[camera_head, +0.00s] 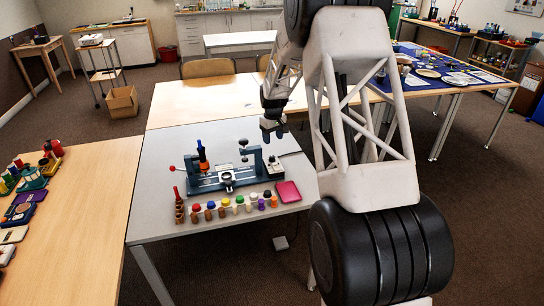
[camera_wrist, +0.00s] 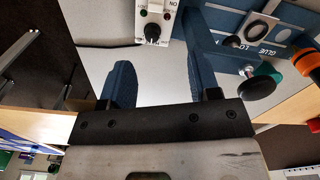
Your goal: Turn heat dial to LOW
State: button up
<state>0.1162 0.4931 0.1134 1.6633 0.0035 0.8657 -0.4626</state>
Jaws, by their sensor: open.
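The dial (camera_wrist: 152,32) is a black knob on a small white control box (camera_wrist: 142,14) at the top of the wrist view. Small lamps and partly cut-off lettering show around it; I cannot read its setting. In the head view the box (camera_head: 275,167) is small, at the right end of a blue bench device (camera_head: 225,178). My gripper (camera_wrist: 158,62) is open, with its two blue fingers apart and nothing between them. The dial lies beyond the fingertips and apart from them. In the head view my gripper (camera_head: 273,134) hangs above the right rear of the device.
A row of colour-topped pegs (camera_head: 225,208) stands along the front of the grey table (camera_head: 165,150). A pink pad (camera_head: 288,191) lies at right. An orange-and-black tool (camera_wrist: 307,62) and a green-and-black knob (camera_wrist: 259,82) show beside the fingers in the wrist view.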

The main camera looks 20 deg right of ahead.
aim_at(272, 156)
jog(key=w+f, duration=0.1)
jog(key=f, duration=0.1)
jog(key=w+f, duration=0.1)
jog(key=w, duration=0.1)
jog(key=shift+d+f, duration=0.35)
jog(key=shift+d, duration=0.05)
jog(key=shift+w+f+n, duration=0.3)
jog(key=shift+w+f, duration=0.1)
jog(key=shift+w, duration=0.1)
jog(key=shift+f, duration=0.1)
jog(key=shift+f, duration=3.85)
jog(key=c, duration=0.9)
